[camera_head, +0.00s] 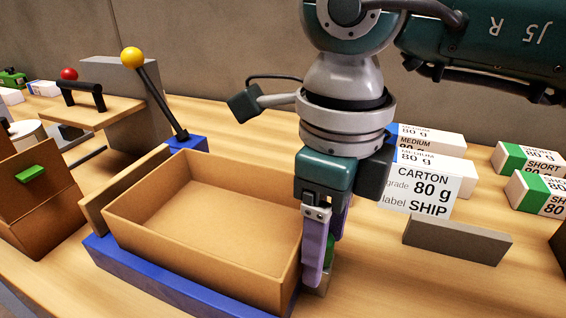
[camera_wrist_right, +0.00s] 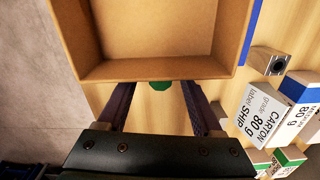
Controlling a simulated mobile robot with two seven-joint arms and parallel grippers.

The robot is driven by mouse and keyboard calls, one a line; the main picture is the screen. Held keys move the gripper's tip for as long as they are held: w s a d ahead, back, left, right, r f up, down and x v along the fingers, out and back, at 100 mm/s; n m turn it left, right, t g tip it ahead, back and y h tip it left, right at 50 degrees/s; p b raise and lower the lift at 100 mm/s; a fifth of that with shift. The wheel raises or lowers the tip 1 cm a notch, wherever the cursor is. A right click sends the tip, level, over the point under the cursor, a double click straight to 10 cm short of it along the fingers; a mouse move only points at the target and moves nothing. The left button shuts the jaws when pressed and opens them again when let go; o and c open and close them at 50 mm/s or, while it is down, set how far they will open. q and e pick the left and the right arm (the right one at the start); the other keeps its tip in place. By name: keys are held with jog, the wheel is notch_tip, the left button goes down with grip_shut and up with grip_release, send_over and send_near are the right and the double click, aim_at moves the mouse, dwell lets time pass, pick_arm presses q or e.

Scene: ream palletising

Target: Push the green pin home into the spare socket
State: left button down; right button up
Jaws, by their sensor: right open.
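My right gripper (camera_head: 322,275) points down just off the right end wall of the cardboard carton, with its purple fingers apart. In the right wrist view my right gripper (camera_wrist_right: 158,92) shows its two fingers spread, with a green piece (camera_wrist_right: 160,86), likely the green pin, between them and partly hidden by the carton's edge. A little of this green (camera_head: 330,250) shows behind the near finger in the head view. How deep it sits cannot be told. A grey block with a dark round hole (camera_wrist_right: 268,61), possibly a socket, stands right of the carton. My left gripper is not in view.
The open, empty carton (camera_head: 205,215) sits on a blue base (camera_head: 150,285), close to my gripper. A yellow-knobbed lever (camera_head: 160,95) rises behind it. A label card (camera_head: 420,188), a grey block (camera_head: 458,240) and paper reams (camera_head: 530,160) stand to the right.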

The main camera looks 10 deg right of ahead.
jog(key=shift+f, duration=0.1)
grip_shut()
dwell(0.5)
jog(key=c, duration=0.7)
grip_release()
grip_shut()
dwell(0.3)
